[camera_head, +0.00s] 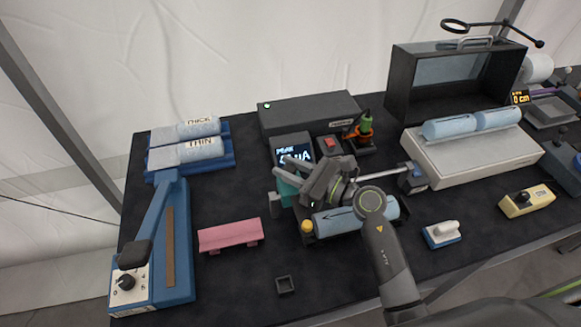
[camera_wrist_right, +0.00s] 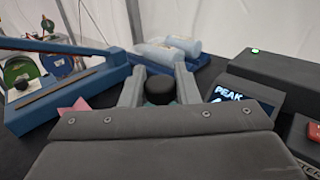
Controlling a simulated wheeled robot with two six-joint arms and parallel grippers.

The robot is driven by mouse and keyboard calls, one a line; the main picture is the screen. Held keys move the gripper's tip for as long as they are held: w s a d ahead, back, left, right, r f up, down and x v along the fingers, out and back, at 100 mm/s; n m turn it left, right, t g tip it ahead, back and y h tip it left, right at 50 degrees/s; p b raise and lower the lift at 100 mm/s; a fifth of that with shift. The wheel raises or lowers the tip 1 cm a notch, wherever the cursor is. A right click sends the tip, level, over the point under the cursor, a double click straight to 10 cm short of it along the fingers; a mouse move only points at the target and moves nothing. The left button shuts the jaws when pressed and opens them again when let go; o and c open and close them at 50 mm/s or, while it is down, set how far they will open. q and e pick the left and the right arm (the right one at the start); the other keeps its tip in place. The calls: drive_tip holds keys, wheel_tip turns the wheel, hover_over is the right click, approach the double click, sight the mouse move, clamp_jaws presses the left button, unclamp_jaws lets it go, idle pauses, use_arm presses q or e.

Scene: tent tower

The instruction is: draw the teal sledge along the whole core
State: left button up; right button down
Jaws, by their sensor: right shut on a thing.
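The teal sledge (camera_head: 287,191) stands at the left end of a light blue cylindrical core (camera_head: 381,211), mostly hidden under my right gripper (camera_head: 290,174). The core lies in a dark cradle, and the gripper and wrist cover part of it. In the right wrist view, a black knob (camera_wrist_right: 188,90) sits between my right fingers, and a sliver of teal shows below it. My right gripper is shut on the sledge by this knob. My left gripper is in neither view.
A display box (camera_head: 293,148) stands just behind the sledge. A pink block (camera_head: 230,235) and a blue sealer (camera_head: 174,245) are to the left. A grey-white bench (camera_head: 470,155) with two blue rolls is to the right. The front middle is mostly clear.

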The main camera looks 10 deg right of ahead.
drive_tip(key=c, duration=1.3)
unclamp_jaws()
drive_tip(key=shift+a, duration=0.2)
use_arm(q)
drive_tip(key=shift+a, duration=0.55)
use_arm(e)
drive_tip(key=shift+o, duration=0.8)
drive_tip(key=shift+a, duration=0.1)
drive_tip(key=shift+d, duration=0.2)
drive_tip(key=shift+s+d+f, duration=0.1)
drive_tip(key=shift+s+d, duration=0.1)
drive_tip(key=shift+s, duration=0.05)
drive_tip(key=b+v, duration=0.5)
drive_tip(key=v, duration=1)
drive_tip(key=shift+a+b, duration=0.1)
drive_tip(key=shift+b, duration=0.3)
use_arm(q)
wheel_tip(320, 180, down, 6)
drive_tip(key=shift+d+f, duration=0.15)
use_arm(e)
drive_tip(key=shift+v, duration=0.8)
